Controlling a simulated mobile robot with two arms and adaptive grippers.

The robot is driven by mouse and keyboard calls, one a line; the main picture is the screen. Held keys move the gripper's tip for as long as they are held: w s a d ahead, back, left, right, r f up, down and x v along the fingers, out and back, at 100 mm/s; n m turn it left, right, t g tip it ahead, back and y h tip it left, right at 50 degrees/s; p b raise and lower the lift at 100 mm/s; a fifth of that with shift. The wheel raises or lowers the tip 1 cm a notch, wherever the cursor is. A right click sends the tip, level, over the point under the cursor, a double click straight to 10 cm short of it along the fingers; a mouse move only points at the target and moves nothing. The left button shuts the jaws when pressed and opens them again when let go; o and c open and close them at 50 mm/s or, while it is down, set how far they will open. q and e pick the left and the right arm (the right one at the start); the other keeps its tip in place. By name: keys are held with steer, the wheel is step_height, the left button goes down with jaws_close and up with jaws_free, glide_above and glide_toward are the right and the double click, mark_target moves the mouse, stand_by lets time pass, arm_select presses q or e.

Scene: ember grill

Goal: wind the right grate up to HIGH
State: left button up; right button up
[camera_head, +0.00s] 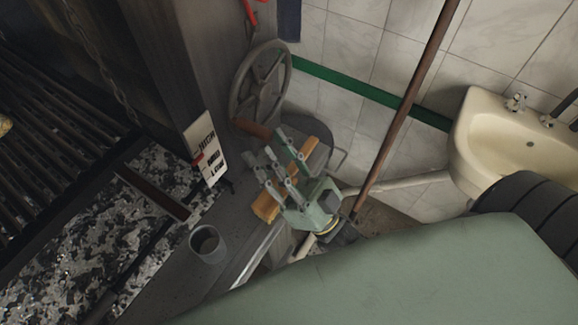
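The crank wheel (259,84) is a dark grey spoked wheel on the side of the grill's post. Its brown handle (253,129) sticks out at the wheel's lower edge. A white level plate (208,162) reads HIGH at the top and LOW at the bottom; a small red mark (198,158) shows at its left edge, below HIGH. A dark barred grate (45,125) is at the left. My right gripper (276,147), green with grey fingers, is below and right of the handle, fingers apart and seemingly empty. My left gripper is out of view.
A yellow-brown wooden piece (266,208) shows behind my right gripper on the ledge. A grey cup (207,245) stands on the ledge. Ash and embers (90,250) lie under the grate. A brown pole (405,105) and a cream sink (480,130) are at the right.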

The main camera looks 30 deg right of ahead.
steer(key=v, duration=0.6)
steer(key=shift+f, duration=0.15)
stand_by(0.8)
